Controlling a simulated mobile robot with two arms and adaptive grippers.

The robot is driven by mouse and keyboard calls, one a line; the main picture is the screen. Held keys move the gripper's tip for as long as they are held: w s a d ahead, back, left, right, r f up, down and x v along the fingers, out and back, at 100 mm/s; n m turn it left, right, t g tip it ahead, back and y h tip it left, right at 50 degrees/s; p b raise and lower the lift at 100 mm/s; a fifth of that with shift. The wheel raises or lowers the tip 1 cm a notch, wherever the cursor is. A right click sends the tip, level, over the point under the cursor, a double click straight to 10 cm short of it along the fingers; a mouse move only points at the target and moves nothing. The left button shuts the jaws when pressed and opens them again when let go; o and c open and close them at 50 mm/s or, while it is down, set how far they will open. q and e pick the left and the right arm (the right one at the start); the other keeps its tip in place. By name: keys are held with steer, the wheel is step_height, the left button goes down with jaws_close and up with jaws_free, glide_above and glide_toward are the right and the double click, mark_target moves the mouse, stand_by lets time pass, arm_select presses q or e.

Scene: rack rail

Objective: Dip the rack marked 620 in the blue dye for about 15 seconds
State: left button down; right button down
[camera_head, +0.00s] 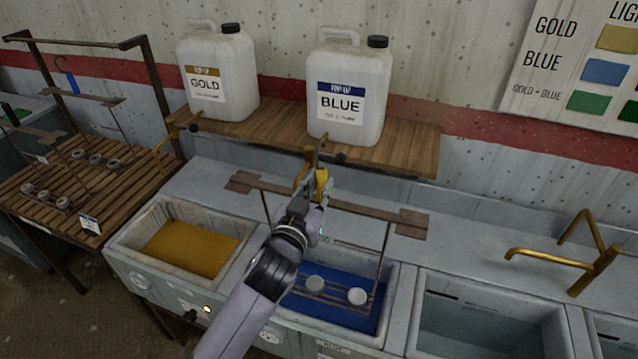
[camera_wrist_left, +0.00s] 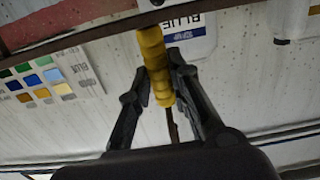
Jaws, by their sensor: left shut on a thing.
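My left gripper (camera_head: 318,186) is shut on the yellow handle (camera_wrist_left: 155,65) of a rack with a brown top bar (camera_head: 372,207). In the wrist view the handle lies between the two dark fingers. The rack hangs over the basin of blue dye (camera_head: 330,314). Its thin rods reach down to a lower grid carrying pale round pieces (camera_head: 357,296), at or near the dye surface; I cannot tell how deep it sits. My arm hides part of the rack, and I cannot read its number. My right gripper is not in view.
A gold dye basin (camera_head: 190,247) is on the left and an empty-looking basin (camera_head: 480,325) with a brass tap (camera_head: 570,255) on the right. Gold (camera_head: 217,75) and blue (camera_head: 347,92) jugs stand on the shelf behind. Other racks sit on a slatted table (camera_head: 60,205) at far left.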

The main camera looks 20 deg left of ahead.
arm_select(q)
step_height(320, 180, down, 15)
steer(key=b, duration=1)
steer(key=shift+f+b, duration=0.2)
steer(key=shift+b, duration=0.1)
stand_by(6.0)
